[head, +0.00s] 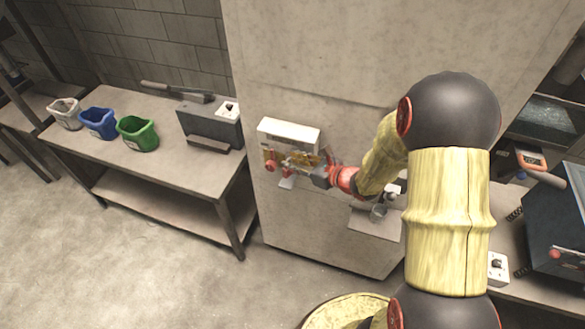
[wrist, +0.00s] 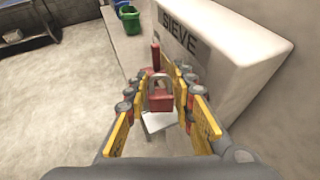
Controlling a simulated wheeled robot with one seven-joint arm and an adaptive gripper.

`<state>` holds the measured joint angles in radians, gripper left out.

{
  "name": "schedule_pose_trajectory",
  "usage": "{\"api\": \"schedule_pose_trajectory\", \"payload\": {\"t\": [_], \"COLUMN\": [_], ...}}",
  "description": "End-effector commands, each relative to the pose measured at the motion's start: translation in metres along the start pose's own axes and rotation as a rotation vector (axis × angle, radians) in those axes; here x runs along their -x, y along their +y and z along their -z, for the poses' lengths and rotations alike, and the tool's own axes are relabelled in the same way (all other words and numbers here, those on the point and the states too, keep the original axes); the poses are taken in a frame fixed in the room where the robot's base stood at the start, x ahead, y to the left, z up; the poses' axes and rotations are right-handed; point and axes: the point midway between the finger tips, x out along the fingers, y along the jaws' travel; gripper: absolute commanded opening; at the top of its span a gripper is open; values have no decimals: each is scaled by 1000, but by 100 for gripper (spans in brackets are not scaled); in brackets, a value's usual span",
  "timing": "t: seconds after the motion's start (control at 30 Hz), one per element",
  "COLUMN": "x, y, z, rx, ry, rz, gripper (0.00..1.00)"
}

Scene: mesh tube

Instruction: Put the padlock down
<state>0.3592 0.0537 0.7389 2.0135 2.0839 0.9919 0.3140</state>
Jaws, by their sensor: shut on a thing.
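The padlock (wrist: 159,103) has a red body and a grey shackle. In the wrist view it sits between the yellow fingers of my gripper (wrist: 161,82), which is shut on it. In the head view my gripper (head: 302,162) is just in front of the pale box on the wall, which reads SIEVE in the wrist view. The padlock is too small and covered there to pick out clearly. I cannot tell whether it touches anything besides the fingers.
The SIEVE box (head: 289,133) sticks out from the concrete pillar, with a red part (head: 270,164) at its left and a pale plate (head: 287,183) below. A small shelf (head: 376,222) holds a cup. White, blue and green bins (head: 138,134) stand on the left bench (head: 160,172).

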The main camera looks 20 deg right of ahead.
Motion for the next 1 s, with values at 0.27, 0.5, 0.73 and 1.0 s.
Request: {"api": "schedule_pose_trajectory", "payload": {"t": [0.27, 0.5, 0.73, 1.0], "x": [-16, -18, -19, -19], "y": [1, 0, 1, 0], "z": [28, 32, 35, 34], "rx": [-4, 0, 0, 0], "ry": [2, 0, 1, 1], "rz": [-1, 0, 0, 0], "gripper": [0, 0, 26, 32]}}
